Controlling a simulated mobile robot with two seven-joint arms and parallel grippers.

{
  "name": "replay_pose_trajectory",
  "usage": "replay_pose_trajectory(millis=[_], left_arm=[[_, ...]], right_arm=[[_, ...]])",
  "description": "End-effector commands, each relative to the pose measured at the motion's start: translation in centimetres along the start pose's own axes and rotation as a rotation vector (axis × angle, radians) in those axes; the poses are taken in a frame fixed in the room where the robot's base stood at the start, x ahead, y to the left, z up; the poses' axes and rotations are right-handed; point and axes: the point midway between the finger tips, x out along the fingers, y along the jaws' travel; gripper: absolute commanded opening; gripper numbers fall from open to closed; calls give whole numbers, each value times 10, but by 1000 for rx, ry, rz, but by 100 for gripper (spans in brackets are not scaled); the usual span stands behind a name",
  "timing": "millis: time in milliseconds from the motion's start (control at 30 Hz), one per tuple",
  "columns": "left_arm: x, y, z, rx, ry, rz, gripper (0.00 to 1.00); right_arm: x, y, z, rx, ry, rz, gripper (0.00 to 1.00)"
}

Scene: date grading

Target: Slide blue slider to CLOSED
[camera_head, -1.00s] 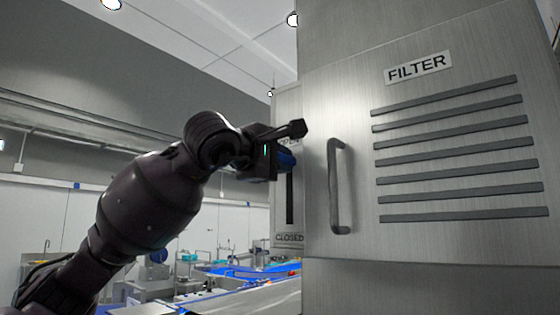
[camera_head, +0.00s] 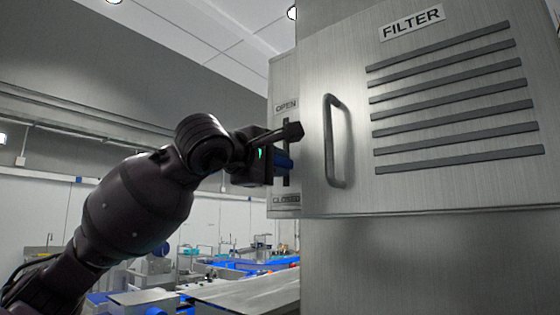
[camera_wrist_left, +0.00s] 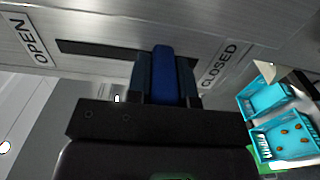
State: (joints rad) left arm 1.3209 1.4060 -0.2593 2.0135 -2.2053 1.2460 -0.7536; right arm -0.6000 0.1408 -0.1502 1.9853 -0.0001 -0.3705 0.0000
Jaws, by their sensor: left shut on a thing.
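The blue slider (camera_wrist_left: 163,75) is between the two dark fingers of my left gripper (camera_head: 284,163), which is shut on it. In the head view the slider's slot (camera_head: 286,132) runs upright on the narrow side panel, with the OPEN label (camera_head: 285,107) above and the CLOSED label (camera_head: 286,199) below. In the wrist view a long bare stretch of slot lies on the OPEN side, and the slider is close to the CLOSED label (camera_wrist_left: 219,66). The slot's end there is hidden behind the fingers. My right gripper is not in view.
The steel cabinet front marked FILTER (camera_head: 412,22) has slanted vents and a vertical handle (camera_head: 335,140), close to the right of my left gripper. Turquoise crates (camera_wrist_left: 262,97) show lower down in the wrist view. Work tables stand far behind. The space left of the panel is open.

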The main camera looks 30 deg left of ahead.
Motion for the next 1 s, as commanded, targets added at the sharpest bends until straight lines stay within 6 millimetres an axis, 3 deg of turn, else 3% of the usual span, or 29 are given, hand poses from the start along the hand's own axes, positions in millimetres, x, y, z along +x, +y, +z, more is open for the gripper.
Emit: replay_pose_trajectory(millis=[33,133,500,533,667,1000], left_arm=[[3,-15,-1,1,2,-6,0],[3,-24,-1,1,2,-6,0],[2,-28,1,2,0,-9,0],[2,-28,1,2,-1,-9,24],[2,-27,1,2,-1,-8,44],[-1,-25,0,1,0,-2,47]], right_arm=[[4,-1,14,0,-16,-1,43],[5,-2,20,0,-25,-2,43],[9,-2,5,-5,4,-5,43],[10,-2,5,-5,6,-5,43],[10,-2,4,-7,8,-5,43],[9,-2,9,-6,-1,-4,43]])
